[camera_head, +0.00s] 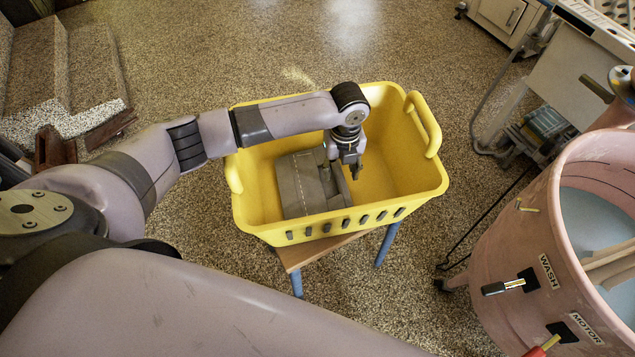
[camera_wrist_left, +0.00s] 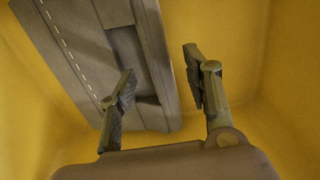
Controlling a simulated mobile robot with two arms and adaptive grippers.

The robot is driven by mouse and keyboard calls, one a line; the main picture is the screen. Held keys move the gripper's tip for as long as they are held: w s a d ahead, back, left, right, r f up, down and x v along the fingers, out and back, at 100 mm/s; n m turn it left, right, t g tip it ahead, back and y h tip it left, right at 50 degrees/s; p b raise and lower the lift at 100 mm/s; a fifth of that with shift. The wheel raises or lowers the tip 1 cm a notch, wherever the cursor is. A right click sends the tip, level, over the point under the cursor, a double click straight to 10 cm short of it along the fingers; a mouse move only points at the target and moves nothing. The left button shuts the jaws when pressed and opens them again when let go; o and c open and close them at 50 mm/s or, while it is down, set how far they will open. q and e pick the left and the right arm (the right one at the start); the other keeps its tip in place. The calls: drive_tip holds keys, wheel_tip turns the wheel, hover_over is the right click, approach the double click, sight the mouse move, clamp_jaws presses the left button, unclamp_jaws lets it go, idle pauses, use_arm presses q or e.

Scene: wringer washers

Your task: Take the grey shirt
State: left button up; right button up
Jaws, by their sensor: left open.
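The grey shirt (camera_head: 300,188) lies folded in the left part of the yellow basket (camera_head: 388,182). It also shows in the left wrist view (camera_wrist_left: 85,45), with a dashed light line along it. My left gripper (camera_head: 346,172) reaches down into the basket at the shirt's right edge. In the left wrist view my left gripper (camera_wrist_left: 160,85) is open, with one finger in front of the shirt's edge and the other over bare yellow basket. Nothing is between the fingers that I can see as held. Whether a finger touches the shirt I cannot tell. My right gripper is not in view.
The basket stands on a small wooden stool (camera_head: 312,252) with blue legs. A pink washer tub (camera_head: 515,240) with WASH and MOTOR labels stands at the right. Other machines (camera_head: 565,85) are at the upper right. Steps (camera_head: 60,80) are at the upper left. Speckled floor lies open behind the basket.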

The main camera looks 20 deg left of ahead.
use_arm(q)
wheel_tip(320, 180, down, 2)
drive_tip(key=shift+f, duration=0.1)
clamp_jaws()
idle(0.6)
